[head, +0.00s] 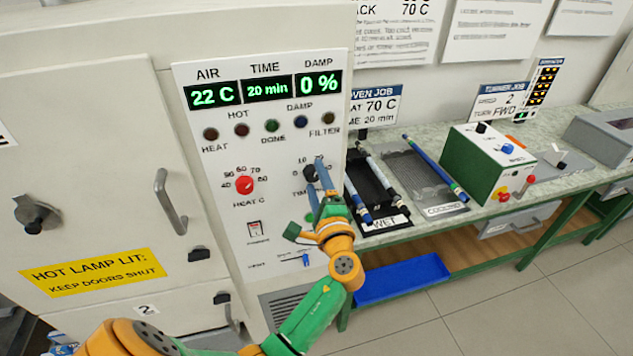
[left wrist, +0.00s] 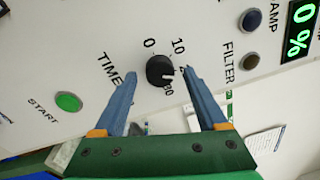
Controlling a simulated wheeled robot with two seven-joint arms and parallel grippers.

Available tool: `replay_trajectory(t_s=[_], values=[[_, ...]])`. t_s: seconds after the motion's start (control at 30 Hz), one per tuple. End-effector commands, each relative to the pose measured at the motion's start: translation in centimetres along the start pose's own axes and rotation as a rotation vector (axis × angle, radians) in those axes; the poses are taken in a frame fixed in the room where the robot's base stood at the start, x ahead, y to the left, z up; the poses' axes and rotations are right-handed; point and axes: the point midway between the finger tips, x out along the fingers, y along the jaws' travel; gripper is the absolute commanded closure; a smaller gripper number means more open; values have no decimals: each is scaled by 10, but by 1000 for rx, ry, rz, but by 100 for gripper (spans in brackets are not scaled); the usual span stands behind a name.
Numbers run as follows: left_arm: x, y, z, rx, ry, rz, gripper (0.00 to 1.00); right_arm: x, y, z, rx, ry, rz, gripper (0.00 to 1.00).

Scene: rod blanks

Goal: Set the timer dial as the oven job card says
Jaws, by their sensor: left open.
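The timer dial (left wrist: 159,70) is a black knob on the white oven panel. In the left wrist view it sits between the tips of my left gripper (left wrist: 160,74), with a gap on each side. Its white pointer faces right, between the 10 and 30 marks; a blue finger hides part of the scale. The time display (head: 267,88) reads 20 min. The oven job card (head: 374,106) shows 70 C and 20 min, its left edge cut off by the oven. In the head view my left gripper (head: 316,176) is open at the dial and largely covers it. My right gripper is out of view.
The red heat dial (head: 244,185) is left of the timer dial. A green start button (left wrist: 68,102) and a filter lamp (left wrist: 250,62) are near my fingers. A bench to the right holds a wet tray (head: 388,222), a cooling tray (head: 440,208) and a green box (head: 476,165).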

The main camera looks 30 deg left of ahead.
Motion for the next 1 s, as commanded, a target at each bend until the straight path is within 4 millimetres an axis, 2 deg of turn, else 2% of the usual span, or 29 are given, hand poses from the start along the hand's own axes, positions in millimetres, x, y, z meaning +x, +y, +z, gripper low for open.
replay_trajectory(t_s=[0.1, 0.3, 0.4, 0.53, 0.87, 0.93, 0.97, 1.0], values=[[-9, 1, -1, 0, 2, 3, 25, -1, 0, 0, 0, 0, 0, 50], [-52, 1, -1, -1, 2, 4, 25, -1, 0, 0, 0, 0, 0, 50], [-66, 1, -1, 1, 2, 2, 25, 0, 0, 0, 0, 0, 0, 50], [-72, 0, 0, 0, 0, 1, 25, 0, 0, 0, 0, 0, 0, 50], [-71, 0, 0, 0, 1, 1, 25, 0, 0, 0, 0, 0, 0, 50], [-71, 10, -7, 5, 26, 18, 25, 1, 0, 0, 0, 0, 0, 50], [-72, 21, -14, 8, 53, 38, 25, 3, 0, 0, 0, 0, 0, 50], [-74, 43, -26, 15, 104, 80, 25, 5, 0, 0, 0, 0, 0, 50]])
